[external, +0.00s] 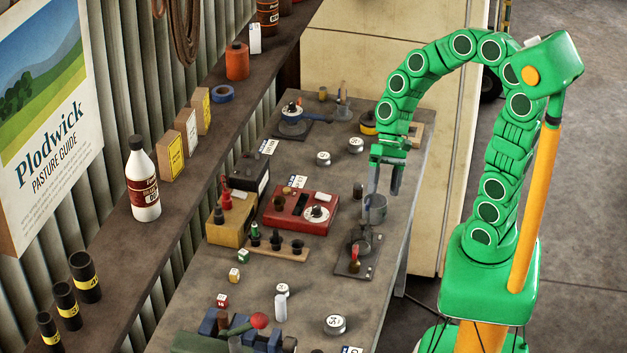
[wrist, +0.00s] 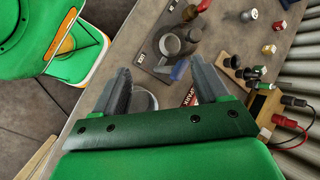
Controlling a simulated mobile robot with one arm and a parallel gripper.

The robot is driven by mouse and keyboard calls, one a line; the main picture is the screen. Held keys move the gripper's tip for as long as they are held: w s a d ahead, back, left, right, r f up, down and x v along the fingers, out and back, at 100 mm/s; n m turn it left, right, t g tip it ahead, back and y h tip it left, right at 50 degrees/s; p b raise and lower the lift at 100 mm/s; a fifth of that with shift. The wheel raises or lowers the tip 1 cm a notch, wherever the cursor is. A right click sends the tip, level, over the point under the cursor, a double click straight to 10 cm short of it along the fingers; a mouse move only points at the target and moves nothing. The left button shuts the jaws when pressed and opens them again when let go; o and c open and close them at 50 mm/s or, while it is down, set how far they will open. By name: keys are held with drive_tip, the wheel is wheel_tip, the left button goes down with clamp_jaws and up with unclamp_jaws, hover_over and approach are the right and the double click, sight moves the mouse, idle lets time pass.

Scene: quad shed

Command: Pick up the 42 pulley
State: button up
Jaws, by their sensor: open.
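In the wrist view, a round grey piece (wrist: 146,100) shows between the fingers (wrist: 160,90), partly hidden by the gripper body.
A dark plate with a small device (external: 352,262) stands in front of the cylinder. A red box (external: 292,208) with a dial and a wooden peg rack (external: 290,252) lie to the left. A shelf (external: 200,190) runs along the wall. The bench's right edge is close.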

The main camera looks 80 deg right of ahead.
drive_tip(key=w+d+f+m+t+y, duration=0.1)
drive_tip(key=w+d+m+t+y, duration=0.15)
drive_tip(key=w+d+m, duration=0.4)
drive_tip(key=m+t+h, duration=0.3)
drive_tip(key=m+t, duration=0.6)
drive_tip(key=m, duration=0.6)
approach(324, 155)
drive_tip(key=shift+d+f, duration=0.1)
drive_tip(key=shift+f, duration=0.2)
drive_tip(key=shift+t+x, duration=0.25)
drive_tip(key=shift+x, duration=1)
drive_tip(key=shift+a+x, duration=0.25)
drive_tip(key=shift+x, duration=1.55)
drive_tip(key=shift+w+a+f, duration=0.2)
drive_tip(key=shift+w+a, duration=0.1)
drive_tip(key=shift+w, duration=0.3)
drive_tip(key=c, duration=1.2)
drive_tip(key=shift+r, duration=0.1)
